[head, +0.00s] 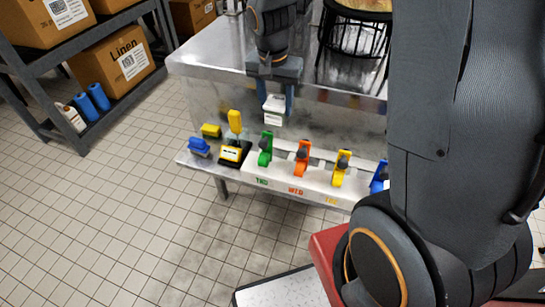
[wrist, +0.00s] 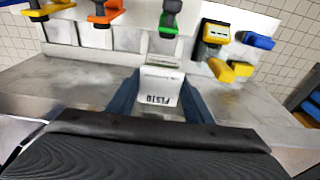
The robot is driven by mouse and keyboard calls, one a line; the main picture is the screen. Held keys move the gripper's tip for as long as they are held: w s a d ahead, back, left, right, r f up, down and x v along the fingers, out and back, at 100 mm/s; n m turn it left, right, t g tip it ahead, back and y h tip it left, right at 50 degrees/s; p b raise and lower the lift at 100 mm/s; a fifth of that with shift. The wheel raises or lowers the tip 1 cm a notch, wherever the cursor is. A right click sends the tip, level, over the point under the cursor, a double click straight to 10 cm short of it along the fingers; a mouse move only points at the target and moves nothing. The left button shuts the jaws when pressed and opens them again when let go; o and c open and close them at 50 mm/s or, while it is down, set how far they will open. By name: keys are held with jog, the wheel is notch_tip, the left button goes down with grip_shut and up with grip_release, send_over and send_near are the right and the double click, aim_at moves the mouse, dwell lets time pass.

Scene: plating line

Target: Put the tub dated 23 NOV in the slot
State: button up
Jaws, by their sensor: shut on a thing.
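A small white tub (head: 273,111) is held between the two fingers of my gripper (head: 276,104), above the front edge of the steel counter. In the wrist view my gripper (wrist: 160,78) is shut on the tub (wrist: 160,90), with a finger on each side. Its white label shows upside-down dark lettering that looks like PESTO. I cannot read a date on it. No other tub is clear in either view. I cannot tell which opening is the slot.
A front ledge holds a row of coloured dispensers: green (head: 265,149), orange (head: 302,158), yellow (head: 341,168) and blue. A yellow-and-black device (head: 234,153) and a blue item (head: 199,147) stand left of them. A wire basket (head: 354,35) is on the steel counter (head: 205,68).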

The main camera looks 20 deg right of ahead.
aim_at(274, 126)
notch_tip(274, 126, down, 16)
jog(key=b, duration=0.3)
jog(key=shift+w, duration=0.15)
jog(key=shift+f, duration=0.15)
jog(key=o, duration=1.3)
jog(key=shift+r, duration=0.2)
jog(key=r, duration=0.4)
jog(key=s+r, duration=0.1)
jog(key=r, duration=0.3)
jog(key=a+r, duration=0.1)
jog(key=r, duration=0.3)
jog(key=shift+s, duration=0.25)
